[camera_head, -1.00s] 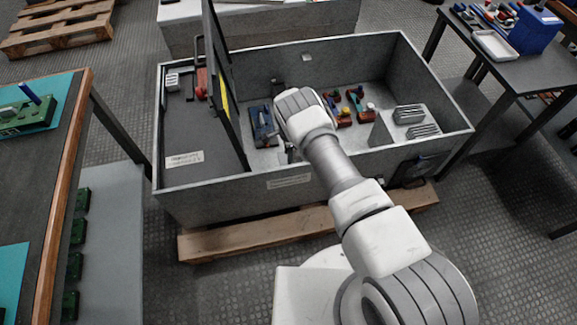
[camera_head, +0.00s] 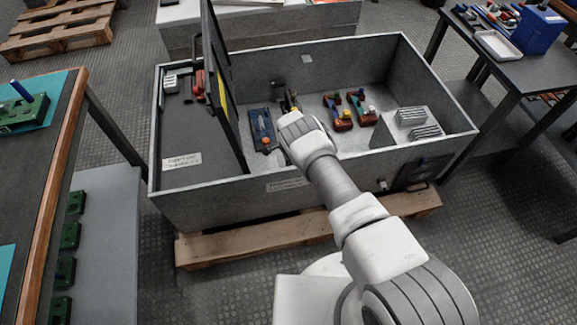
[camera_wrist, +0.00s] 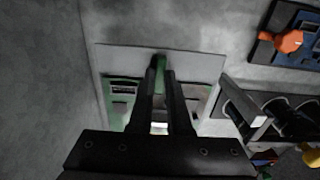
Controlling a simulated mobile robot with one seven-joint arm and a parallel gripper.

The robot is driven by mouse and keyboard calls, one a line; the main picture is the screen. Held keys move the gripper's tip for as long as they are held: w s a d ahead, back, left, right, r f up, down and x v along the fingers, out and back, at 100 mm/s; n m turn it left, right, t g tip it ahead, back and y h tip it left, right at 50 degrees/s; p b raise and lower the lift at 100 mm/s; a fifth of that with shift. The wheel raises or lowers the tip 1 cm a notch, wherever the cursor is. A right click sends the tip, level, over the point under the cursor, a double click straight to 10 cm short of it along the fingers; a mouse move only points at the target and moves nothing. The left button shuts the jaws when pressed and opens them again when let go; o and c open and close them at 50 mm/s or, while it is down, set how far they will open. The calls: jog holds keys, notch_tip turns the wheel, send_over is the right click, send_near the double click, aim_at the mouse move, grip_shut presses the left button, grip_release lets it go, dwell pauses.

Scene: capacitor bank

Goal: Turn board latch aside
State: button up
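In the wrist view the two dark fingers of my gripper (camera_wrist: 163,78) point at a pale grey plate (camera_wrist: 205,64). A narrow green piece (camera_wrist: 159,62), which may be the latch, stands between the fingertips. The gap is small and the green piece about fills it, but I cannot tell whether the fingers press on it. Green board-like surfaces (camera_wrist: 122,95) show under the plate on both sides of the fingers. In the head view my gripper's fingers are hidden behind my wrist, inside the grey cabinet (camera_head: 225,198).
A blue module (camera_head: 258,122) with an orange knob lies left of my wrist. Red modules (camera_head: 338,117) with coloured knobs and a grey slotted block (camera_head: 418,125) lie to the right. An upright dark door (camera_head: 224,85) stands at the left. The cabinet walls surround the arm's end.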

jog(key=shift+n, duration=0.3)
grip_shut()
jog(key=n, duration=0.3)
jog(key=shift+n, duration=0.4)
jog(key=n, duration=0.9)
jog(key=shift+n, duration=2.3)
jog(key=o, duration=0.7)
grip_release()
